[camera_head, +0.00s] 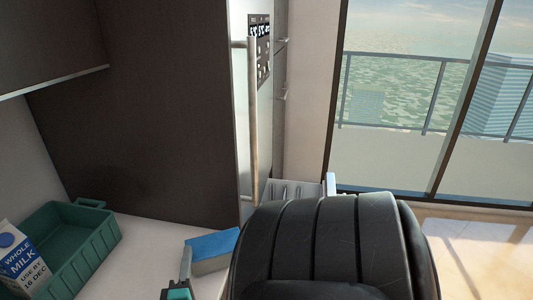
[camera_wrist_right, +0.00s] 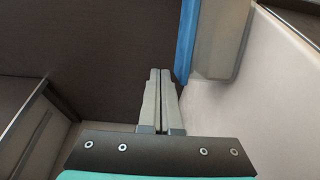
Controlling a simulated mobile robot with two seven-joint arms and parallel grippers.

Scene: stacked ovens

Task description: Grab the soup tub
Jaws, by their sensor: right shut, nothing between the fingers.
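The soup tub appears to be the pale container with a blue lid (camera_head: 212,245) on the counter, partly hidden behind my arm in the head view. In the right wrist view the tub (camera_wrist_right: 218,45) is at the upper right, its blue lid edge facing left. My right gripper (camera_head: 187,252) is just left of the tub. In the wrist view its fingers (camera_wrist_right: 160,73) are together and empty, with the tips close to the lid edge; I cannot tell whether they touch. My left gripper is out of view.
A dark panel (camera_head: 140,110) rises behind the counter. A tall appliance with a long vertical handle (camera_head: 252,120) stands behind the tub. A window is at the right.

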